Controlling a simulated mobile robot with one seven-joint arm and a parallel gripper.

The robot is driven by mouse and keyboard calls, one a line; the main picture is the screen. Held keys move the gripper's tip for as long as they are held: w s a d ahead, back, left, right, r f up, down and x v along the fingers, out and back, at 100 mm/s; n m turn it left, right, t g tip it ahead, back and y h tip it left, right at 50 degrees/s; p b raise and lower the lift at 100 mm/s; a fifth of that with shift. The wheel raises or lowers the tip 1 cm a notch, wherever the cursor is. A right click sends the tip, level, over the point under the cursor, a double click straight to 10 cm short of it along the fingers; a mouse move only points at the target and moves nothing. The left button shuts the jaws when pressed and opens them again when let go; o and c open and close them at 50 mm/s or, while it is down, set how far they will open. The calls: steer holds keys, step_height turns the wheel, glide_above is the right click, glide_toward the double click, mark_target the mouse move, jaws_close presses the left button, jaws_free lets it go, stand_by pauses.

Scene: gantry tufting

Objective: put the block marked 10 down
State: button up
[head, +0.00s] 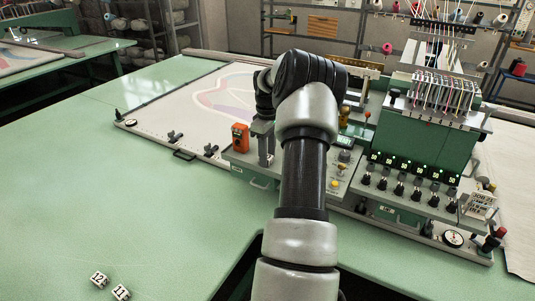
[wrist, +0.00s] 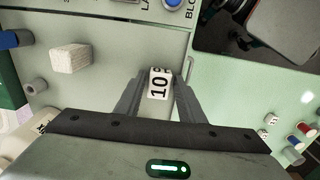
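The block marked 10 (wrist: 158,84) is white with black digits. It sits between the two fingers of my gripper (wrist: 158,88) in the wrist view, with the fingers against its sides. Below it is a pale grey-green panel surface; I cannot tell whether the block touches it. In the head view my gripper (head: 266,155) points down over the machine's control panel (head: 285,170), and the block is not distinguishable there. Blocks marked 12 (head: 98,279) and 11 (head: 121,292) lie on the green table at the lower left.
An orange box (head: 240,137) stands just left of my gripper. To the right are the green machine head (head: 410,140), a row of knobs and a gauge (head: 453,238). The green table (head: 130,210) has wide free room at the left. A pale block-shaped piece (wrist: 69,58) stands on the panel.

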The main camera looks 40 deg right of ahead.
steer(key=shift+o, duration=0.7)
steer(key=shift+r, duration=0.1)
step_height(320, 180, up, 12)
steer(key=shift+a+r, duration=0.1)
steer(key=shift+r, duration=0.05)
